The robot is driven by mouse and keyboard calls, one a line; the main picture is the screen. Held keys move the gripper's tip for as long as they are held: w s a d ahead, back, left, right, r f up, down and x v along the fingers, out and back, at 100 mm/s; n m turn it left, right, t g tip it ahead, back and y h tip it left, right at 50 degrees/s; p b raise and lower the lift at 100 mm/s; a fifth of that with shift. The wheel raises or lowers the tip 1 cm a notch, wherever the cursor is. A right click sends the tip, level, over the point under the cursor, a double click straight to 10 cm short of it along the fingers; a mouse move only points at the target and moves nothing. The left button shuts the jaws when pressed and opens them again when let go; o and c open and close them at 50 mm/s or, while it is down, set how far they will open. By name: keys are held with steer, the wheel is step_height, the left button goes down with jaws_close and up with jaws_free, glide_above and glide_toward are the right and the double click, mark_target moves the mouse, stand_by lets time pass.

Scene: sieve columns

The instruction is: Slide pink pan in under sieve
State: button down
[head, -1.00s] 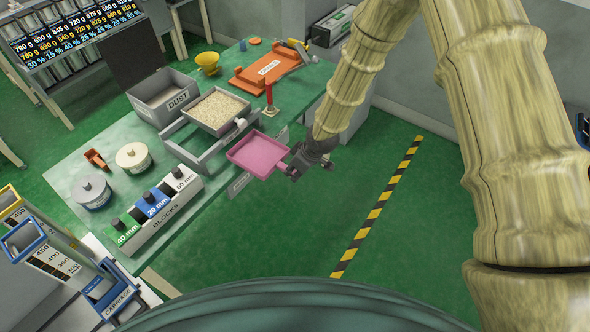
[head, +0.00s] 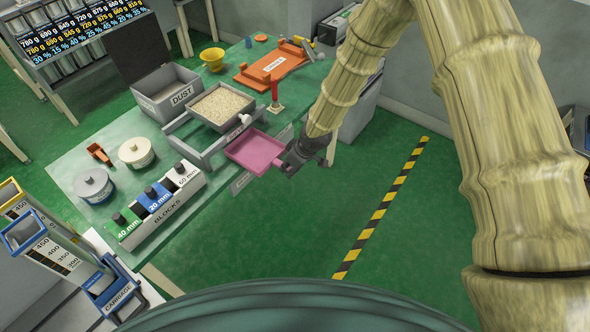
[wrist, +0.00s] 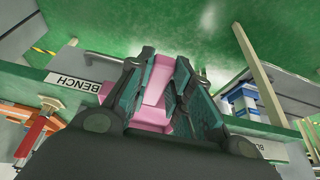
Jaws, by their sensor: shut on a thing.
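The pink pan (head: 255,150) is a shallow square tray in the head view, at the bench's right edge. My gripper (head: 290,162) is shut on its handle side; in the wrist view the gripper (wrist: 158,100) has its fingers on both sides of the pink handle (wrist: 155,85). The sieve (head: 222,108), a square frame full of pale grains, sits on a grey stand (head: 195,155) up and left of the pan. The pan's far edge lies close to the stand's near bar; whether they touch I cannot tell.
A grey DUST box (head: 168,95) with an open lid stands behind the sieve. A red-handled tool (head: 275,98) stands right of the sieve. A blocks rack (head: 160,208) and two lidded tins (head: 136,152) are at the left. Green floor right of the bench is clear.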

mark_target(248, 148)
steer(key=shift+w+a+b, duration=0.7)
steer(key=shift+w+a, duration=1.1)
steer(key=shift+a, duration=0.7)
steer(key=shift+w+a+b, duration=0.75)
steer(key=shift+w+a, duration=1.1)
steer(key=shift+a, duration=0.6)
steer(key=shift+w+a+b, duration=0.7)
steer(key=shift+w+a, duration=1.1)
steer(key=shift+a, duration=0.7)
steer(key=shift+f+b, duration=0.45)
steer(key=shift+f, duration=0.25)
steer(key=c, duration=1.2)
jaws_free()
steer(key=shift+r, duration=0.1)
